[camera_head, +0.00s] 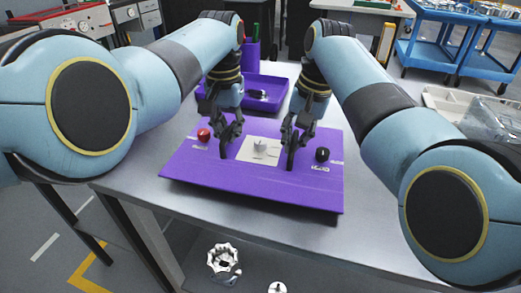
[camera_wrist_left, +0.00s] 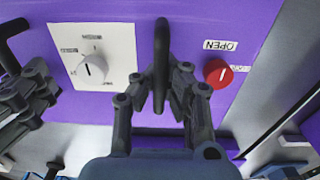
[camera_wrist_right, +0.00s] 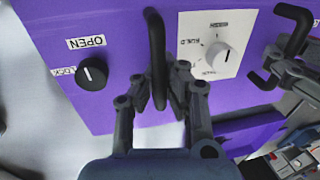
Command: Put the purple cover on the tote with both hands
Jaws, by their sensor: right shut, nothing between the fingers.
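The purple cover (camera_head: 250,186) is a flat panel above the grey table, with a white dial plate in its middle, a red knob (camera_head: 203,134) at left and a black knob (camera_head: 322,154) at right. Two black bar handles stand on it. My left gripper (camera_head: 230,135) is at the left handle (camera_wrist_left: 161,60), its fingers closed around it. My right gripper (camera_head: 293,140) is shut at the right handle (camera_wrist_right: 157,55), with nothing pinched between its fingers. A purple open-topped container (camera_head: 285,88) stands behind the cover; I cannot tell whether it is the tote. The cover hides what lies beneath it.
The grey table (camera_head: 385,190) is clear to the right of the cover. A clear bin (camera_head: 470,108) of parts stands at the far right. Blue carts (camera_head: 440,45) stand behind. A white toothed part (camera_head: 222,257) shows low, below the table's front edge.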

